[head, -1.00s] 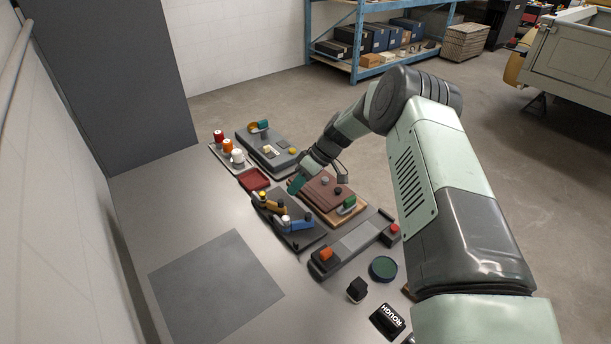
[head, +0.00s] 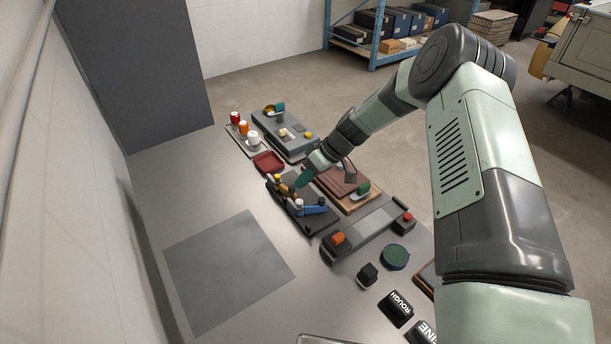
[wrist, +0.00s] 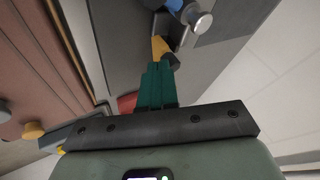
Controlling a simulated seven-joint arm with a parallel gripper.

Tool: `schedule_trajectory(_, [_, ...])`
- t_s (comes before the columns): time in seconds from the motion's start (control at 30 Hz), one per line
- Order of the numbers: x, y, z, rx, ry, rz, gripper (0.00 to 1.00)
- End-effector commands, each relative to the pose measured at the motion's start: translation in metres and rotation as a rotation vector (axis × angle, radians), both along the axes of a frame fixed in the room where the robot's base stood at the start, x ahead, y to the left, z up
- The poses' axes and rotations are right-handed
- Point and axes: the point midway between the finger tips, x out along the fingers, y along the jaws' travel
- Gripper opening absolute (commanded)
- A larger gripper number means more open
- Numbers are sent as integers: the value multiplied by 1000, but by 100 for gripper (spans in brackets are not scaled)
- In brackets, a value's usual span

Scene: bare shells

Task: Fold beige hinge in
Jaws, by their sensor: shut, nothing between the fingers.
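A dark panel (head: 318,222) on the bench bears two hinge arms. One is ochre-yellow (head: 284,188), the closest to beige that I see, with a yellow knob at its far end. The other is blue (head: 314,210), with a silver-white knob (head: 299,204). My gripper (head: 302,181) is shut and empty, low over the panel beside the ochre arm. In the wrist view its teal fingers (wrist: 159,72) point at the ochre arm (wrist: 160,47), close to or touching it; I cannot tell which. The fingers and wrist hide part of the ochre arm.
A brown box (head: 337,180) with a green-handled part lies right of the panel. A red tray (head: 268,163) and a grey board (head: 285,135) sit behind. A grey slider base (head: 370,230) is in front. The grey mat (head: 228,270) at left is clear.

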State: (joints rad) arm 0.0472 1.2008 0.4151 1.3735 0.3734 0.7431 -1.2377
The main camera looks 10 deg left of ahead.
Motion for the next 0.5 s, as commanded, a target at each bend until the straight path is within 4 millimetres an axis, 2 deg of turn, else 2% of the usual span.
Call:
schedule_trajectory(0.37, [-3, 1, 0, 0, 1, 2, 0])
schedule_trajectory(0.5, [2, -4, 0, 0, 0, 0, 0])
